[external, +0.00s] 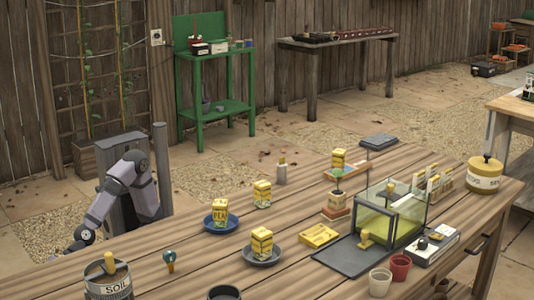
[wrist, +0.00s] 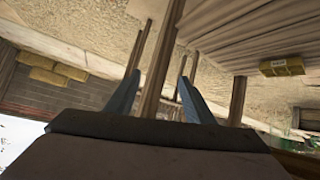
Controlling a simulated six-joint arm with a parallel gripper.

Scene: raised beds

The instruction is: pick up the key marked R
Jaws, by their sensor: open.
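I cannot make out a key marked R in either view; no letter R is readable. A small blue-topped item with a tan lower part (external: 169,261) stands on the table near its left front, too small to identify. My gripper (wrist: 158,78) shows in the wrist view with its two blue fingers apart and nothing held between them. In the external view my arm bends down at the far left, past the table's back edge, and its end is not clearly visible. The wrist view shows gravel ground, wooden posts and planks.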

